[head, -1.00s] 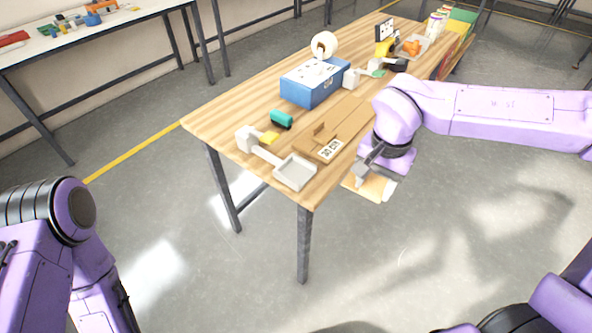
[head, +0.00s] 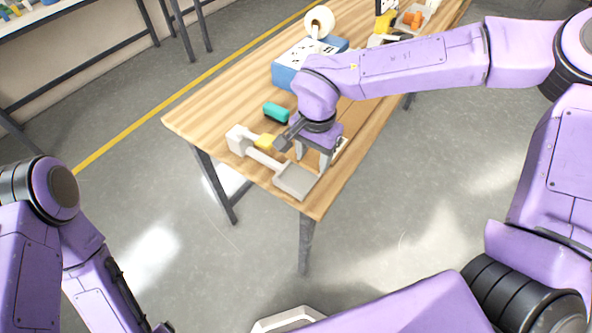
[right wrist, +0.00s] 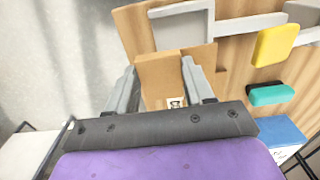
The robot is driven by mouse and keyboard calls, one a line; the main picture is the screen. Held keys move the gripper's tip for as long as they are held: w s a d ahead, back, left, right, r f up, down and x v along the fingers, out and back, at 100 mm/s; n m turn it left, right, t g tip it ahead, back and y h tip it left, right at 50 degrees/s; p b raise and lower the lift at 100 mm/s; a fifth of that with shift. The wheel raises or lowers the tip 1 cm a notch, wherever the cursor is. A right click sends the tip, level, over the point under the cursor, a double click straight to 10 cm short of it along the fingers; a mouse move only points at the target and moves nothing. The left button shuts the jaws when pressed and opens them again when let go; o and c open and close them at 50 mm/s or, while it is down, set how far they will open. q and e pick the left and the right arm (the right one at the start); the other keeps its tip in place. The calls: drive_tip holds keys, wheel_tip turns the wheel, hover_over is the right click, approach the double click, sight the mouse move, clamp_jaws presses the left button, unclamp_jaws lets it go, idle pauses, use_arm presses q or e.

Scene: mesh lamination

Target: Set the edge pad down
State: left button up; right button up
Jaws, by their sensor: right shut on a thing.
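My right gripper (head: 312,157) is over the near end of the wooden table, just behind the pale grey tray (head: 297,181). In the right wrist view its fingers (right wrist: 160,68) stand on either side of a tan, cardboard-coloured piece (right wrist: 158,76), which I take to be the edge pad. The gripper is shut on it. The head view mostly hides this piece behind the gripper. A small printed label (right wrist: 175,102) shows below it; I cannot tell which surface carries it. Whether the piece touches the table is unclear.
A yellow block (head: 265,141) and a teal block (head: 276,112) lie left of the right gripper. A blue box (head: 284,76) and a white roll (head: 319,21) stand farther back. The table's left side has bare wood.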

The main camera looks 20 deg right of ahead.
hover_over(297, 181)
wheel_tip(297, 181, down, 5)
drive_tip(key=shift+s+f, duration=0.1)
wheel_tip(297, 181, down, 2)
drive_tip(key=shift+f, duration=0.25)
drive_tip(key=o, duration=0.7)
drive_tip(key=shift+f, duration=0.15)
drive_tip(key=shift+o, duration=0.2)
wheel_tip(297, 181, up, 12)
drive_tip(key=shift+r, duration=0.25)
